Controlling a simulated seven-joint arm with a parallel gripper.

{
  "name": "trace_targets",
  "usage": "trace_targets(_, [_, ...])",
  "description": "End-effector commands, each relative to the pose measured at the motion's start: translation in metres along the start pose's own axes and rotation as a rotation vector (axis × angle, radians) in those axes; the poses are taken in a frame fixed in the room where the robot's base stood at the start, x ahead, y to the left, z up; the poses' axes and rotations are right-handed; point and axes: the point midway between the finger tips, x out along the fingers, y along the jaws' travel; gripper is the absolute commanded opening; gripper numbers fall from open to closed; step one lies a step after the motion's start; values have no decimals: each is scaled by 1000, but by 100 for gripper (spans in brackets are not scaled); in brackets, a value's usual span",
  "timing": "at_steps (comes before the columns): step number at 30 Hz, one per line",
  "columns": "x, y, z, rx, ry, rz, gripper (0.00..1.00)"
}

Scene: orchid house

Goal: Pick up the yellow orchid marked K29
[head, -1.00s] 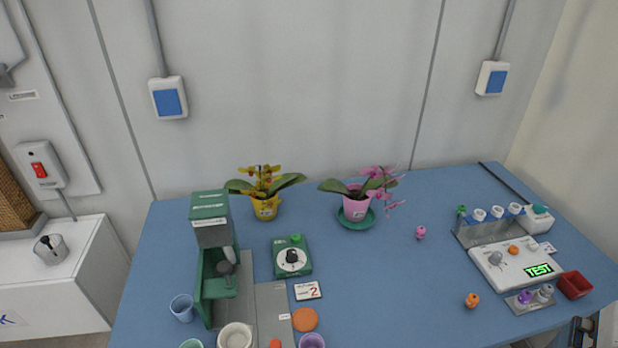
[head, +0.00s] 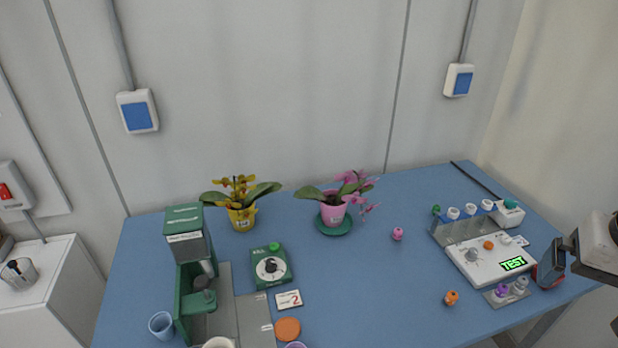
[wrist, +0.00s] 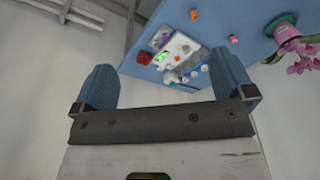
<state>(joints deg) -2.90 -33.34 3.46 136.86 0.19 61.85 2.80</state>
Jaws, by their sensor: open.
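The yellow orchid (head: 239,190) stands upright at the back left of the blue table in the head view. It has yellow flowers, broad green leaves and a yellow pot (head: 242,218) with a small white label. The writing on that label is too small to read. My gripper (head: 556,262) is at the right edge of the head view, far to the right of the yellow orchid. In the wrist view my gripper (wrist: 163,82) shows its two blue-padded fingers wide apart with nothing between them. The yellow orchid is not in the wrist view.
A pink orchid (head: 334,208) on a green saucer (head: 335,232) stands right of the yellow one. A green machine (head: 186,255) and a green dial box (head: 270,267) stand in front of the yellow orchid. A tube rack (head: 468,232) and a white TEST panel (head: 487,262) are at right.

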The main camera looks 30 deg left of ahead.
Motion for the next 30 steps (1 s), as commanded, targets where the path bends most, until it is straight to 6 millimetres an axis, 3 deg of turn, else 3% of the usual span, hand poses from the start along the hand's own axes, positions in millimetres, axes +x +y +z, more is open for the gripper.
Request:
trace_targets(14, [-27,-79,-105,-52,-103,-45,100])
trace_targets(30, [-35,-208,-205,-116,-226,-70,100])
